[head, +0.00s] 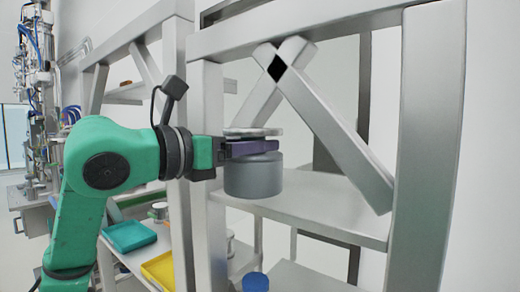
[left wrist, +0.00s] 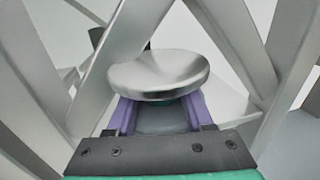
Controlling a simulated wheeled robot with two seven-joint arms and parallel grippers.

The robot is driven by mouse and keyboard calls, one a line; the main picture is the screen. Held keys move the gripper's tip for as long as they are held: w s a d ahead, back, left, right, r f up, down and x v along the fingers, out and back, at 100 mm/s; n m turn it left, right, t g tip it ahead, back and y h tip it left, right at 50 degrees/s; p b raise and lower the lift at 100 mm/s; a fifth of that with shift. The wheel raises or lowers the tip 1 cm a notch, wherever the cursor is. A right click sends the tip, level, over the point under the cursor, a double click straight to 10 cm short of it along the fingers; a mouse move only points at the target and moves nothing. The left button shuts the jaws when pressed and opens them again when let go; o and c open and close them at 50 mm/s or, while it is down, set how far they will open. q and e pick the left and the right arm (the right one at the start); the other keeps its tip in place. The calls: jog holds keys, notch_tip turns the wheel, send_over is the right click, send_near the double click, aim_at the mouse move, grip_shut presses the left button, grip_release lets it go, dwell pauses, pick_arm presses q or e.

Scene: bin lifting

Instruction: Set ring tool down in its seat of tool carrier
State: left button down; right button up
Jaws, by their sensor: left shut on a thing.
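My left gripper (head: 249,148) reaches in from the left with dark purple fingers. It is shut on a grey cylinder with a flat silver disc on top, seemingly the ring tool (head: 254,176). In the left wrist view the silver top of the ring tool (left wrist: 158,74) shows above and between the purple fingers of the left gripper (left wrist: 162,115). I cannot make out the tool carrier or its seat for certain. My right gripper is not in view.
A metal rack (head: 427,130) with crossed braces and a shelf (head: 330,207) stands close behind the tool. A rack post (head: 206,130) stands just left of it. Lower left are a teal tray (head: 130,236) and a yellow tray (head: 160,269). A blue-topped item (head: 255,281) is below.

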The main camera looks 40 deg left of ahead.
pick_arm(q)
jog(key=shift+r, duration=0.25)
jog(key=shift+r+p, duration=1.3)
jog(key=shift+r, duration=0.1)
jog(key=shift+f, duration=0.1)
